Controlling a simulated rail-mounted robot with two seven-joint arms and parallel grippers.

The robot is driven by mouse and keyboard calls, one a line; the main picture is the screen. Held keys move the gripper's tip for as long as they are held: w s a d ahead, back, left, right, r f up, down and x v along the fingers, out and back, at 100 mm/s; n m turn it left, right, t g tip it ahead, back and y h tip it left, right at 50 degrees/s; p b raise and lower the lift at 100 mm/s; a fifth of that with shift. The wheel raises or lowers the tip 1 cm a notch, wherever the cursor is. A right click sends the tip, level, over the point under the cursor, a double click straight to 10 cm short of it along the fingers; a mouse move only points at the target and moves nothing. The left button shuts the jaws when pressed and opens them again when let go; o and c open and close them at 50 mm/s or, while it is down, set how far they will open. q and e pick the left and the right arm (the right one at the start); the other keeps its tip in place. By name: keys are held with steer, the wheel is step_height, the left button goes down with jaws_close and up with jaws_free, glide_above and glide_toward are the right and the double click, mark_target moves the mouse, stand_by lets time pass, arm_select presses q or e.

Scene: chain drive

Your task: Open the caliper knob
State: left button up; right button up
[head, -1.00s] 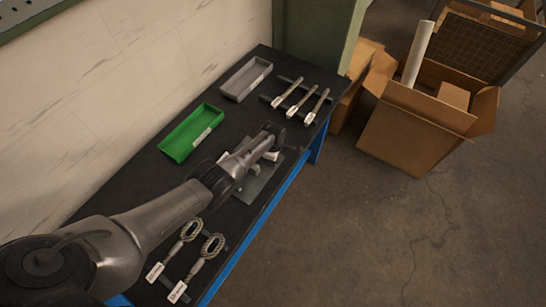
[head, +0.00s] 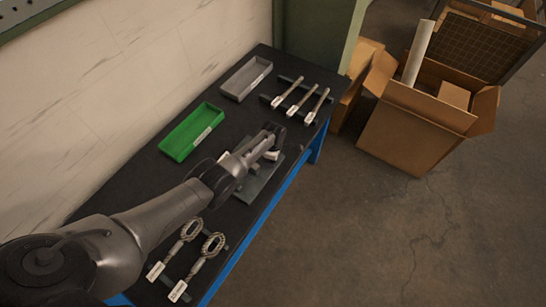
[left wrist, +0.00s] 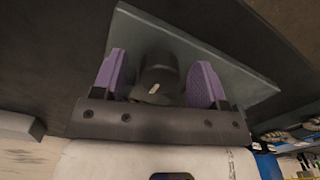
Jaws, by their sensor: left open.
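My left arm reaches in from the left over the workbench, and its gripper is down over a grey metal plate (head: 266,180). In the left wrist view my left gripper (left wrist: 158,80) is open, with a purple pad on each side. A dark rounded knob (left wrist: 160,72) with a small light mark stands between the pads, with a gap on both sides. The plate (left wrist: 215,65) shows behind it. In the head view the arm hides the knob and much of the plate. My right gripper is in neither view.
On the black bench (head: 150,183) are a green tray (head: 180,147), a grey tray (head: 238,92), several tagged rod tools (head: 289,93) at the far end and two ring-ended chain tools (head: 211,246) at the near end. Cardboard boxes (head: 405,135) stand on the floor at right.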

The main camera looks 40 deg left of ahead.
arm_select(q)
step_height(320, 180, up, 6)
steer(key=p, duration=0.3)
steer(key=shift+r, duration=0.1)
step_height(320, 180, up, 8)
steer(key=p, duration=0.1)
steer(key=shift+f, duration=0.2)
stand_by(0.5)
